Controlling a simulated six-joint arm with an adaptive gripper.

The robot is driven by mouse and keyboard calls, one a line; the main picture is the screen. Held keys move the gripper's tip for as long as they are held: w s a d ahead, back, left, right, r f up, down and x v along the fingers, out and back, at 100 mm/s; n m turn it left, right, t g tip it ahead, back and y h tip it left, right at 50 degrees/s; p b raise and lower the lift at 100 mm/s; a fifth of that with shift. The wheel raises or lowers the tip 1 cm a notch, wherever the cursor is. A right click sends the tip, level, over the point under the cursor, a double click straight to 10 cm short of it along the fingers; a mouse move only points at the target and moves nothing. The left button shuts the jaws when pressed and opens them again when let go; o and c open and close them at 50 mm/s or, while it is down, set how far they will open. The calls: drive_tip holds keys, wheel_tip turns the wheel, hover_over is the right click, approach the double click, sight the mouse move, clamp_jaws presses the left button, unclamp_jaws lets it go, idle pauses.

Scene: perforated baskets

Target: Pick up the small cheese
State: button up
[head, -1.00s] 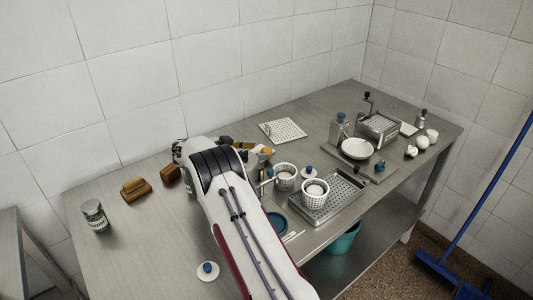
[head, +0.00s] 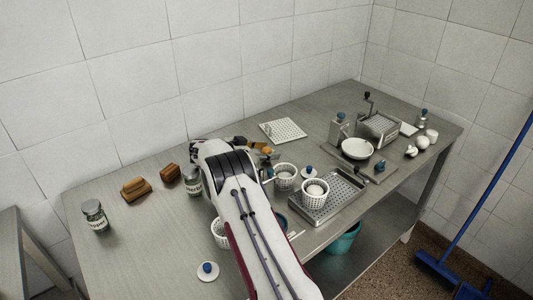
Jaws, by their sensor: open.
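I cannot tell for sure which thing is the small cheese. A whitish round piece sits inside a white perforated basket (head: 315,201) on the metal tray. Several small white pieces (head: 411,151) lie at the right end of the table and could be cheese or something else. A yellow-orange item (head: 265,149) lies partly hidden behind my arm. My arm reaches over the middle of the table. My gripper's fingers are hidden behind my own arm, and I see nothing held.
A second basket (head: 285,182) stands near the perforated tray (head: 341,190). Two jars (head: 95,216) (head: 192,184), brown blocks (head: 135,189) and a white disc with a blue knob (head: 208,272) stand left. A third basket (head: 219,238) is partly behind my arm. The left front table is clear.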

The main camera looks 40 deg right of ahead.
sight(266, 148)
drive_tip(key=c, duration=1.2)
drive_tip(key=shift+c, duration=0.2)
drive_tip(key=shift+r, duration=0.1)
drive_tip(key=shift+r, duration=4.95)
